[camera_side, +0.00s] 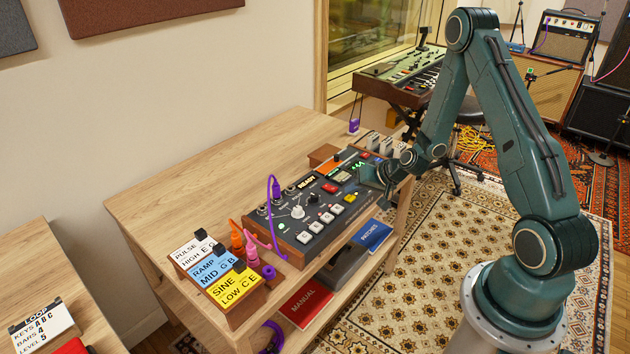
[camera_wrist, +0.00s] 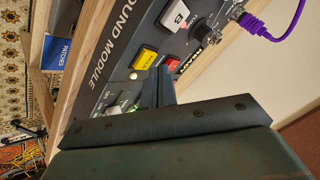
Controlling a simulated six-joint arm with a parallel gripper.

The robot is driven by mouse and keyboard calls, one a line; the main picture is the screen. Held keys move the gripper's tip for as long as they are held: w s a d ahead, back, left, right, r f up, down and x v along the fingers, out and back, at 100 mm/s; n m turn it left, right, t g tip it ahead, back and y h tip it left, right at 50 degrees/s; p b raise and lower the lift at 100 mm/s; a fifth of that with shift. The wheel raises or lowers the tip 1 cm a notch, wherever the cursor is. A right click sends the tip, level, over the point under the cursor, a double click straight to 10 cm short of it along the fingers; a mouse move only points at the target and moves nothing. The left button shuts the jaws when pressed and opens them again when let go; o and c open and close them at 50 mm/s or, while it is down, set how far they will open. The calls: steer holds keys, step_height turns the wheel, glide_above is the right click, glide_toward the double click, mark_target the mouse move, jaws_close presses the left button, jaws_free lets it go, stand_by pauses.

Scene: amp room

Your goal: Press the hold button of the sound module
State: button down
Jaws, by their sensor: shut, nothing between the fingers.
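The sound module (camera_side: 262,232) is a dark panel in a wooden case on the table. Its panel, lettered "SOUND MODULE", fills the upper part of the wrist view (camera_wrist: 105,75). A yellow button (camera_wrist: 144,57) and a red button (camera_wrist: 172,63) sit side by side there, near a white button marked B (camera_wrist: 178,16). I cannot read which one is hold. My gripper (camera_side: 371,174) is shut and empty over the module's right end. In the wrist view its fingertips (camera_wrist: 161,74) show close to the yellow and red buttons; I cannot tell whether they touch. The fingers hide part of the panel.
A block of labelled cards (camera_side: 222,277) stands at the module's left, beside orange and pink plugs. A purple cable (camera_side: 270,205) arches over the panel's left side. A red manual (camera_side: 306,302) and blue booklet (camera_side: 372,235) lie below. The tabletop (camera_side: 210,170) behind is clear.

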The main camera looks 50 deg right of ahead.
mark_target(353, 201)
steer(key=shift+f, duration=0.55)
stand_by(0.7)
steer(key=shift+r, duration=0.55)
steer(key=shift+r, duration=0.15)
stand_by(0.3)
steer(key=shift+r, duration=2.85)
